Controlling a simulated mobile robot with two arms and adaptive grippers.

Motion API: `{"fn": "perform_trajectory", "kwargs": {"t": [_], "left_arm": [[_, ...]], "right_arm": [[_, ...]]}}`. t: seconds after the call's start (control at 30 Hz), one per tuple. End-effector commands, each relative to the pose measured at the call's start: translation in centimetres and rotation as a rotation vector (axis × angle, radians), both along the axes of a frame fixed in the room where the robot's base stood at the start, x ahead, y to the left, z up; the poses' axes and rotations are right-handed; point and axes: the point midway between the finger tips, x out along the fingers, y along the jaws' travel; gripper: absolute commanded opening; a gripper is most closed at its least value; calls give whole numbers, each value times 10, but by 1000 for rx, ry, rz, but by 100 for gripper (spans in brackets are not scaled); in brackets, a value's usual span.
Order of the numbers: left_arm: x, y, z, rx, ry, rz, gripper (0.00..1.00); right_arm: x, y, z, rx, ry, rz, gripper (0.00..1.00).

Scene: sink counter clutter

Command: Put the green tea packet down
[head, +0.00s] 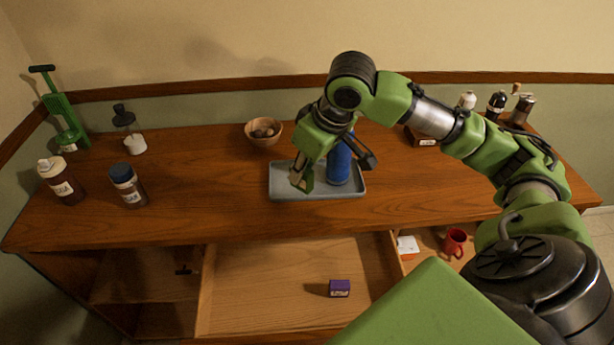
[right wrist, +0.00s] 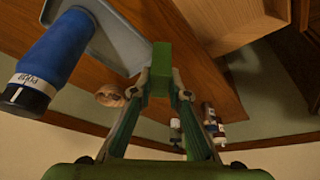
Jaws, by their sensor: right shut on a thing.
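The green tea packet (right wrist: 160,68) shows in the right wrist view as a plain green block between my right gripper's (right wrist: 160,88) fingertips. The gripper is shut on it. In the head view my right gripper (head: 306,172) points down over the left part of the grey tray (head: 282,192), left of a blue bottle (head: 339,168). The packet is hard to tell from the green gripper there. I cannot tell whether it touches the tray. My left gripper is not in view.
A wooden bowl (head: 263,133) stands behind the tray. Bottles (head: 62,181) stand at the counter's left, grinders (head: 496,105) at the back right. Below, an open drawer (head: 270,270) holds a purple box (head: 339,288); a red mug (head: 455,242) sits right of it.

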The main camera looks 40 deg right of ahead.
Motion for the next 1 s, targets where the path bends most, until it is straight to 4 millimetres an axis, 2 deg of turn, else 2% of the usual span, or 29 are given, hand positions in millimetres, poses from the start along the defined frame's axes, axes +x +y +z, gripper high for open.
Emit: {"fn": "perform_trajectory", "kwargs": {"t": [0.13,0.4,0.5,0.6,0.7,1.0], "left_arm": [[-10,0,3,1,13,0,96],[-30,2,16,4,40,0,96],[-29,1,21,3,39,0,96],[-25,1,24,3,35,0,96],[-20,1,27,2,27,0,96],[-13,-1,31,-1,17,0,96]], "right_arm": [[14,-10,1,4,4,-30,0],[67,-36,-25,2,4,-29,0],[86,-44,-34,2,3,-28,0],[100,-51,-57,1,6,-28,0],[112,-57,-73,1,4,-26,0],[128,-64,-95,0,3,-25,0]]}}
